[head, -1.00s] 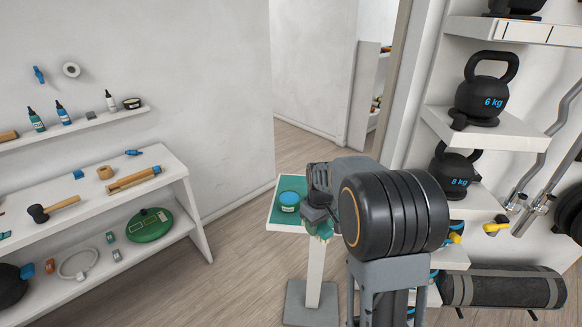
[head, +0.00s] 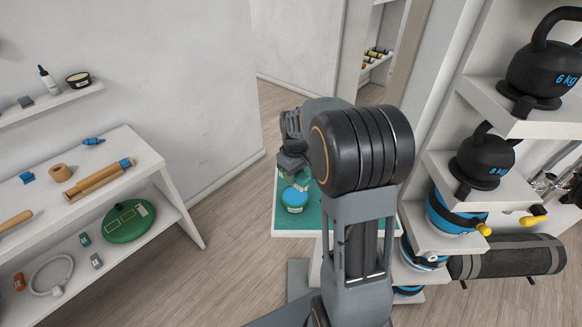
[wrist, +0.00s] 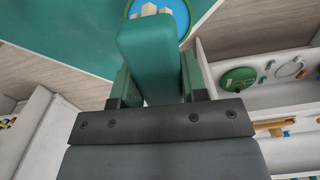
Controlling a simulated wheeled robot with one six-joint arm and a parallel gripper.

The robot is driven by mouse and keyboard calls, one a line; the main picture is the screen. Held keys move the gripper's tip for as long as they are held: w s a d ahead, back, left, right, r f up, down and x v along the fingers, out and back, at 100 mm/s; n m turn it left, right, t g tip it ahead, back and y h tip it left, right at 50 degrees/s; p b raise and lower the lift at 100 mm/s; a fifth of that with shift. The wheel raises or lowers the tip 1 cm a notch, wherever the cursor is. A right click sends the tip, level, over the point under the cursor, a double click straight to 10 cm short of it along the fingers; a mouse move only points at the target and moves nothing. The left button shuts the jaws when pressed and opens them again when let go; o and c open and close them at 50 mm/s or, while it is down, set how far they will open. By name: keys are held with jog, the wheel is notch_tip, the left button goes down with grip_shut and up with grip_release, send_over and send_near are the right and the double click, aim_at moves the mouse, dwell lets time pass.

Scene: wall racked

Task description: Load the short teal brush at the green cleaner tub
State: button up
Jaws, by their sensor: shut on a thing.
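The short teal brush (wrist: 150,60) is held between the fingers of my gripper (wrist: 156,82) in the wrist view. Its pale bristle tips point away from the gripper and overlap the tub's blue top in that view. The green cleaner tub (head: 294,205) stands on the stand's green top in the head view, its round top blue. It shows partly in the wrist view (wrist: 184,16), cut by the frame edge. In the head view my gripper (head: 293,168) is just above the tub, with the brush partly hidden. I cannot tell whether bristles touch the tub.
The tub's stand (head: 284,222) has a green top with bare room around the tub. A white shelf unit (head: 150,165) with several small items is at left. Kettlebells (head: 487,158) on white shelves stand close at right. Open wooden floor lies between.

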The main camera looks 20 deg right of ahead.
aim_at(295, 196)
jog(key=shift+s+d+f+b, duration=0.1)
jog(key=shift+d+f+b, duration=0.05)
jog(key=shift+f+b, duration=0.6)
jog(key=shift+s+f+b, duration=0.1)
jog(key=shift+f+b, duration=1.25)
jog(key=shift+f, duration=0.8)
jog(key=shift+f+b, duration=0.4)
jog(key=shift+f, duration=0.2)
jog(key=shift+r, duration=0.15)
jog(key=shift+r+p, duration=2.7)
jog(key=shift+r, duration=0.75)
